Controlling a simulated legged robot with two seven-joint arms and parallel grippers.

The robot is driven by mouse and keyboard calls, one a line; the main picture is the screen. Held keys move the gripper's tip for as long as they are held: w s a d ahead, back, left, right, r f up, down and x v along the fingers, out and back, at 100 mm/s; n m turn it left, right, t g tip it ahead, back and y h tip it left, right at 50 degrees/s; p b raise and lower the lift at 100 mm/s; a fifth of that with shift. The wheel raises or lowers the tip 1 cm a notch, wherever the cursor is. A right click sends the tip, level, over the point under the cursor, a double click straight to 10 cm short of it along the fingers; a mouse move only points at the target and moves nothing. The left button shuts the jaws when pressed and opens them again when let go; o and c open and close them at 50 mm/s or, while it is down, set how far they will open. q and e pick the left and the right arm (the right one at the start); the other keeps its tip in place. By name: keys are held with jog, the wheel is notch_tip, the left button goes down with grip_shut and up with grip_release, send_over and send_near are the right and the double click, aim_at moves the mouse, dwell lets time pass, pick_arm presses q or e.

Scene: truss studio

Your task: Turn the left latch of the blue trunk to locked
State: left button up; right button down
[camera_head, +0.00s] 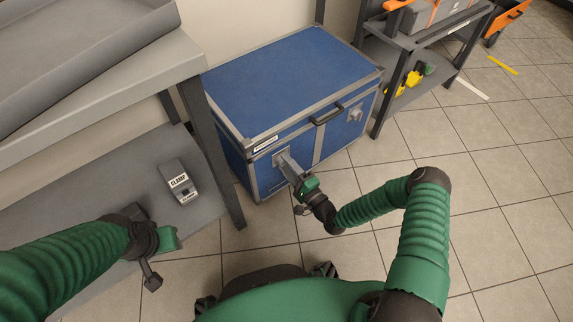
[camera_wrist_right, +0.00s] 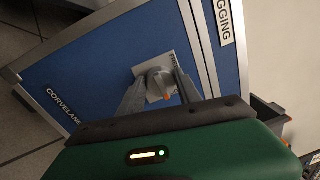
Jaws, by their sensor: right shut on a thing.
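The blue trunk (camera_head: 290,78) with grey metal edges stands on the tiled floor, its lid down. Its left latch is mostly hidden by my right gripper (camera_head: 286,160) in the head view. In the right wrist view the latch is a grey knob (camera_wrist_right: 160,80) with a small orange mark, on a light plate against the blue front. My right gripper's fingers (camera_wrist_right: 160,92) are on either side of the knob, shut on it. The right latch (camera_head: 355,114) shows on the trunk's front. My left gripper (camera_head: 152,272) hangs at lower left, away from the trunk; its jaws are unclear.
A black handle (camera_head: 327,115) is on the trunk's front between the latches. A grey shelf unit (camera_head: 100,95) stands at left, with a box labelled CLAMP (camera_head: 178,183) on its lower shelf. A dark rack (camera_head: 405,45) stands at right. The floor at right is largely clear.

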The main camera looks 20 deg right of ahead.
jog(key=shift+d+f+m, duration=0.1)
jog(key=shift+d+m, duration=0.2)
jog(key=shift+m, duration=0.1)
jog(key=c, duration=0.9)
grip_release()
jog(key=shift+f, duration=0.1)
jog(key=shift+c, duration=0.2)
jog(key=shift+o, duration=0.5)
jog(key=shift+a, duration=0.1)
jog(key=p+v, duration=0.7)
jog(key=v, duration=0.9)
jog(key=shift+s, duration=0.4)
